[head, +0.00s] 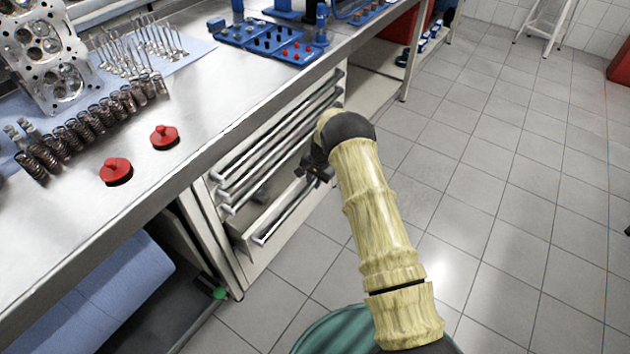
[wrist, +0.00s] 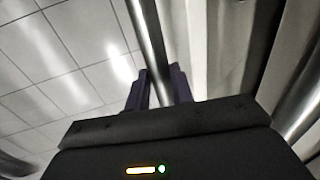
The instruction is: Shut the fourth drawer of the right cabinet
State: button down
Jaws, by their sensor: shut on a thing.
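The right cabinet (head: 236,262) stands under the steel workbench, with several drawers that have long bar handles. The fourth drawer (head: 252,228) is the lowest one whose handle shows, and it stands partly pulled out beyond the drawers above. Its bar handle (head: 282,216) runs along its front. My gripper (head: 318,172) is at the far end of this handle. In the wrist view, the bar (wrist: 150,45) passes between the two dark fingers of my gripper (wrist: 160,88), which are shut on it. My arm hides part of the cabinet's far side.
The workbench (head: 215,115) overhangs the cabinet. It carries red knobbed parts (head: 116,171), springs (head: 75,132), valves and a blue tray (head: 275,42). A blue roll (head: 110,290) lies on a lower shelf at left. The tiled floor (head: 500,200) at right is clear.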

jog(key=c, duration=1.5)
grip_release()
jog(key=shift+r, duration=0.1)
notch_tip(320, 180, up, 17)
jog(key=s+d+p, duration=0.1)
jog(key=s+d, duration=0.1)
jog(key=shift+s+d+p, duration=0.15)
jog(key=shift+d+p, duration=0.1)
jog(key=shift+p, duration=0.15)
